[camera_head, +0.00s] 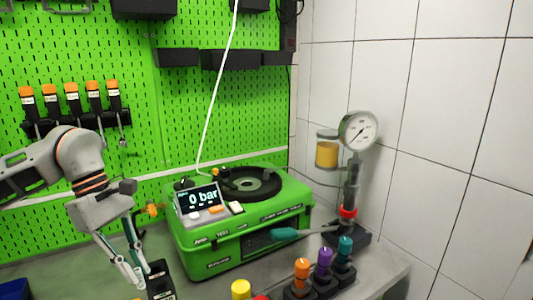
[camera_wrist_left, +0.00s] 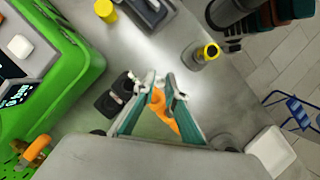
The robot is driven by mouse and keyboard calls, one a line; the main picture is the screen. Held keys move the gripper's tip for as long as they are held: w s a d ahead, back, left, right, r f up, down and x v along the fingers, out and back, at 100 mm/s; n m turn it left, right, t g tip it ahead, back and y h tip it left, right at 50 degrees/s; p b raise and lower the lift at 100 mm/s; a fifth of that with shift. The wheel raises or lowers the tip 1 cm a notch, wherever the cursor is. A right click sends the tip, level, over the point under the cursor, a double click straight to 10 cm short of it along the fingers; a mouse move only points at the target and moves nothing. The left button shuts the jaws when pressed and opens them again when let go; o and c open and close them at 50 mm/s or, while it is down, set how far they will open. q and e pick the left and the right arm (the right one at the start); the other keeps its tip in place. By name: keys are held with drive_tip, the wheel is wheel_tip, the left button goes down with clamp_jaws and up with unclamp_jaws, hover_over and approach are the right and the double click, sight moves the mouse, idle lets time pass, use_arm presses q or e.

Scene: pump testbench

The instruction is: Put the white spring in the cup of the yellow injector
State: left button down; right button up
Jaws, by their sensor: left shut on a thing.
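My left gripper (camera_head: 135,282) reaches down to the worktop beside a black block (camera_head: 160,282). In the left wrist view, its teal fingers (camera_wrist_left: 160,84) close around an orange piece (camera_wrist_left: 163,112), with something pale at the tips. I cannot make out the white spring clearly; the pale bit at the tips is too small to tell. A yellow injector (camera_wrist_left: 210,51) with a dark open cup stands upright to the right of the fingertips, apart from them. Another yellow-topped part (camera_wrist_left: 105,11) is at the top left of that view. My right gripper is not in view.
A green test bench (camera_head: 225,245) reading 0 bar stands at the back. A pressure gauge (camera_head: 359,131) stands by the tiled wall. Orange, purple and teal capped injectors (camera_head: 324,257) stand at the front right. A dark two-holed holder (camera_wrist_left: 116,96) is left of the fingers.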

sight(138, 270)
use_arm(q)
drive_tip(key=m, duration=0.1)
drive_tip(key=f+m+g+p, duration=0.1)
drive_tip(key=m, duration=0.1)
drive_tip(key=d+m+y, duration=0.1)
drive_tip(key=shift+s+f+m, duration=0.3)
drive_tip(key=shift+f, duration=0.1)
drive_tip(key=m, duration=0.1)
drive_tip(key=f+m+g+y+p, duration=0.1)
drive_tip(key=shift+s+d+m, duration=0.15)
drive_tip(key=shift+s+m, duration=0.1)
drive_tip(key=shift+m, duration=0.05)
drive_tip(key=shift+s+d+f+m+g+y+p, duration=0.1)
drive_tip(key=shift+s+f+m+y+p, duration=0.2)
drive_tip(key=shift+f+m, duration=0.5)
drive_tip(key=shift+s+d+f+m+g+y+p, duration=0.1)
drive_tip(key=shift+s+d+f+m+y+p, duration=0.25)
drive_tip(key=shift+m, duration=0.85)
drive_tip(key=shift+s+a+f+m+g+y+p, duration=0.1)
drive_tip(key=shift+f+m+y+p, duration=0.25)
drive_tip(key=shift+m, duration=0.65)
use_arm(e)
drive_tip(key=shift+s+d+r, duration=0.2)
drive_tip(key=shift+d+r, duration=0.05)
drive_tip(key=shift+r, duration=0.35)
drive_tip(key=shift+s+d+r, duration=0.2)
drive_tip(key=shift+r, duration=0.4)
use_arm(q)
drive_tip(key=shift+f, duration=0.1)
